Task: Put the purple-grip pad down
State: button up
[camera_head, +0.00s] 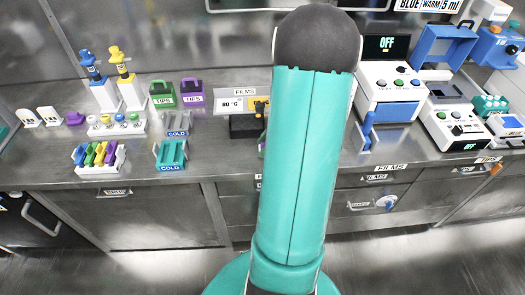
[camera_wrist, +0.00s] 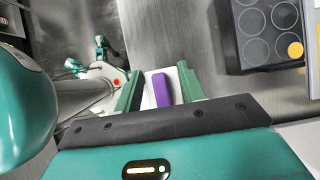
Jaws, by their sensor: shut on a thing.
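The purple-grip pad (camera_wrist: 161,90) shows in the wrist view as a purple bar on a white piece. It sits between the two green fingers of my gripper (camera_wrist: 158,85), which are shut on it. The grey metal worktop shows beyond the fingertips. I cannot tell whether the pad touches the worktop. In the head view my teal arm hides most of the gripper and the pad.
A dark block with round wells (camera_wrist: 258,58), one yellow, is to the right in the wrist view. In the head view the worktop (camera_head: 215,158) holds a FILMS stand (camera_head: 236,104), coloured TIPS boxes (camera_head: 192,92), a teal COLD rack (camera_head: 171,155) and white machines (camera_head: 388,95).

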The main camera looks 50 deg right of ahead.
jog(key=shift+w+a+f, duration=0.1)
jog(key=shift+w+f, duration=0.05)
jog(key=shift+f, duration=0.75)
jog(key=shift+w+f, duration=0.15)
jog(key=shift+f, duration=0.75)
jog(key=shift+f, duration=0.1)
jog(key=o, duration=1.3)
jog(key=v, duration=1.2)
